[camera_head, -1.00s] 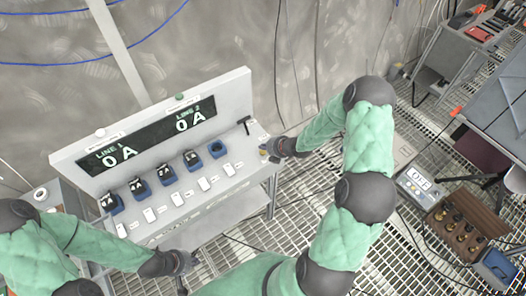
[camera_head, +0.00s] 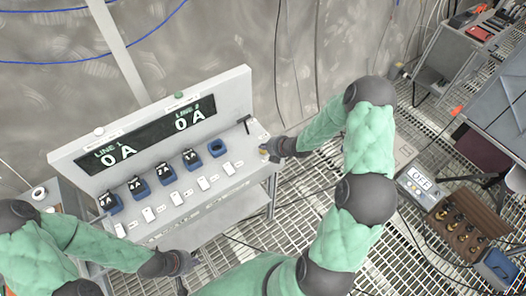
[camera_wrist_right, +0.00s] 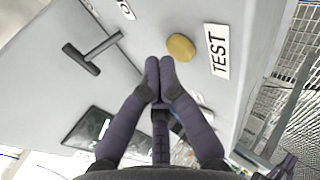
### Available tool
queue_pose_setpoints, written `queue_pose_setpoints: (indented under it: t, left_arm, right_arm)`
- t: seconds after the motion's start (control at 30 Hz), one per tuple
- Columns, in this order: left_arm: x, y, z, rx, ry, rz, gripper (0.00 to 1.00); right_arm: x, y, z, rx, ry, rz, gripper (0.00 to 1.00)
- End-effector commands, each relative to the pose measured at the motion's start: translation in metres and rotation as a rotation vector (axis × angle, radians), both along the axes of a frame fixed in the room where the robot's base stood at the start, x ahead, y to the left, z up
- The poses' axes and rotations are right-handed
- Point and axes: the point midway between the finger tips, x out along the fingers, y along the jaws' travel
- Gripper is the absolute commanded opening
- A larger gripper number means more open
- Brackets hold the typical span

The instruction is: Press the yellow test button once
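The yellow test button (camera_wrist_right: 181,47) is a round dull-yellow disc beside a white TEST label (camera_wrist_right: 218,51) in the right wrist view. In the head view the yellow button (camera_head: 263,151) is a small spot at the right end of the grey bench. My right gripper (camera_wrist_right: 159,65) has its two dark fingertips together with nothing between them, just short of the button in the picture; whether it touches cannot be told. It also shows in the head view (camera_head: 273,152). My left gripper (camera_head: 187,273) is low at the bench's front edge, its fingers too small to read.
A black T-shaped handle (camera_wrist_right: 93,51) stands left of the button. The bench panel (camera_head: 150,131) reads LINE 1 0 A and LINE 2 0 A. Several blue sockets (camera_head: 166,175) and white switches line the bench. A box reading OFF (camera_head: 418,181) sits on the grating at right.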

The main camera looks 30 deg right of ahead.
Motion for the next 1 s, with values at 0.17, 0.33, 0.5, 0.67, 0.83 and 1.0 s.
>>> queue_pose_setpoints:
  t: [0.17,0.33,0.5,0.67,0.83,1.0]
  left_arm:
    - [0.0000,0.0000,-0.0042,0.000,0.000,0.000,0.00]
    - [0.0000,0.0000,-0.0035,0.000,0.000,0.000,0.00]
    - [0.0001,0.0000,-0.0039,0.000,0.000,0.000,0.00]
    - [0.0000,0.0000,-0.0055,0.000,0.000,0.000,0.00]
    - [-0.0001,0.0000,-0.0073,0.000,0.000,0.000,0.00]
    - [0.0000,0.0000,-0.0091,0.000,0.000,0.000,0.00]
  right_arm:
    - [0.0001,0.0000,-0.0028,0.000,0.000,0.000,0.00]
    - [0.0001,0.0000,-0.0022,0.000,0.000,0.000,0.00]
    - [0.0000,0.0000,-0.0027,0.001,0.000,-0.001,0.00]
    - [0.0000,0.0000,-0.0040,0.001,0.000,-0.001,0.00]
    - [0.0000,0.0000,-0.0056,0.001,0.000,-0.001,0.00]
    - [0.0000,0.0001,-0.0070,0.001,0.000,-0.001,0.00]
